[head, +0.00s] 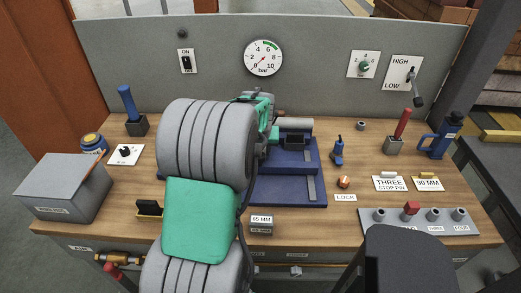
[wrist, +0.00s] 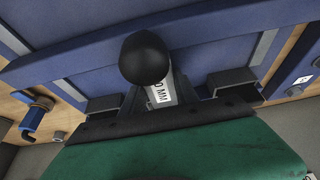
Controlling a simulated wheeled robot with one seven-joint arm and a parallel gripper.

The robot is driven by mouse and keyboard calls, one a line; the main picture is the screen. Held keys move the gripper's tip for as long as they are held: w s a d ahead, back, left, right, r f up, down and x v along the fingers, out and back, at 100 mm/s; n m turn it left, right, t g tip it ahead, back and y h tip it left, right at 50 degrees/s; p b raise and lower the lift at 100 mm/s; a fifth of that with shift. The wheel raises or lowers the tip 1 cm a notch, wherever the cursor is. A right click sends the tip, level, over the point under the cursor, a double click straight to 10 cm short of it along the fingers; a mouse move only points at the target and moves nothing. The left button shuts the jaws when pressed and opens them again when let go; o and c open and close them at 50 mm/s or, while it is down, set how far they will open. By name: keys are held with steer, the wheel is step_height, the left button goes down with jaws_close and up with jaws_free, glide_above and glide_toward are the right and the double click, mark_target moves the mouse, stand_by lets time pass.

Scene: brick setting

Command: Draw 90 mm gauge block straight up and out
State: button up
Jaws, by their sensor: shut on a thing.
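The 90 mm gauge block (wrist: 158,92) shows in the wrist view as a pale block. Its label reads "0 MM"; the first digit is hidden behind a round black knob (wrist: 143,57). My gripper (wrist: 166,94) is shut on the block, with dark fingers on either side of it. The block lies over a blue fixture (wrist: 205,45); I cannot tell whether it is still seated.
A 65 MM block (head: 261,224) stands at the bench's front edge. A grey cylinder (head: 298,125) lies at the fixture's back. A small blue clamp (head: 338,151) and orange knob (head: 344,182) stand right of it. A grey box (head: 65,190) is left. The panel (head: 330,75) closes the back.

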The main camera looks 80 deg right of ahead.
mark_target(261, 148)
jaws_close()
steer(key=shift+o, duration=0.5)
jaws_free()
jaws_close()
steer(key=shift+r, duration=0.1)
steer(key=shift+r+p, duration=2)
steer(key=shift+r, duration=1.3)
steer(key=shift+r, duration=0.2)
